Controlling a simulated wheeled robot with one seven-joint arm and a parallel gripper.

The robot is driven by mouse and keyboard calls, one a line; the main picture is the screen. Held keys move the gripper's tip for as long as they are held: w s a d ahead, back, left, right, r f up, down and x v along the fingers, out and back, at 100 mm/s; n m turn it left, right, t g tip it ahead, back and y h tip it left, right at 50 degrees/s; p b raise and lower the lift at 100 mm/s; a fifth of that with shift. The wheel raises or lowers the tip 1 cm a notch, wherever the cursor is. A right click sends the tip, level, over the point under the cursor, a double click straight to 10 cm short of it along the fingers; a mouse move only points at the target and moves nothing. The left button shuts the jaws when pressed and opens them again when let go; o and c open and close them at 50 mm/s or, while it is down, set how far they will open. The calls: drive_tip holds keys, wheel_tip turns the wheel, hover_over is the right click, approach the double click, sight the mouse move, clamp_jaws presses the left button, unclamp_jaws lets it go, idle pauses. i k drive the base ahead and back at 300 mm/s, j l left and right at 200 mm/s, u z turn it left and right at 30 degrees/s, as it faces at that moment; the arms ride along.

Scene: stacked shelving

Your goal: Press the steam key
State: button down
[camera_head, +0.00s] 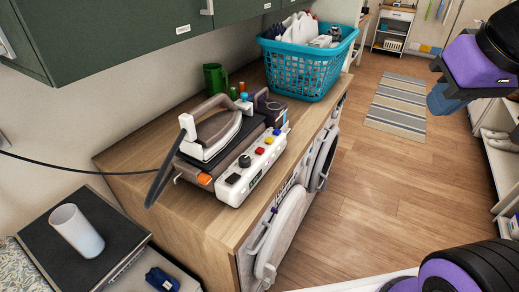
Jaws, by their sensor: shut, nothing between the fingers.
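A steam iron station (228,160) stands on the wooden counter. Its white front panel (255,165) carries a black knob (244,161), a red key (260,151), a yellow key (268,141), a dark key (232,178) and a small display. An orange part (204,179) is at its near left corner. The labels are too small to read, so I cannot tell which key is the steam key. The iron (213,130) rests on top of the station. My purple and black arm parts show at the right, apart from the station. My gripper is not in view.
Green cabinets (130,35) hang above. A black cord runs in from the left. A white cup (76,231) is nearer. Open floor lies right.

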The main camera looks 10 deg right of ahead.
sight(260, 150)
drive_tip(key=j+z, duration=0.15)
drive_tip(key=j, duration=0.3)
drive_tip(key=k+j+z, duration=0.1)
drive_tip(key=j, duration=0.35)
drive_tip(key=j+z, duration=0.15)
drive_tip(key=j, duration=0.3)
drive_tip(key=k+j+z, duration=0.1)
drive_tip(key=j, duration=0.3)
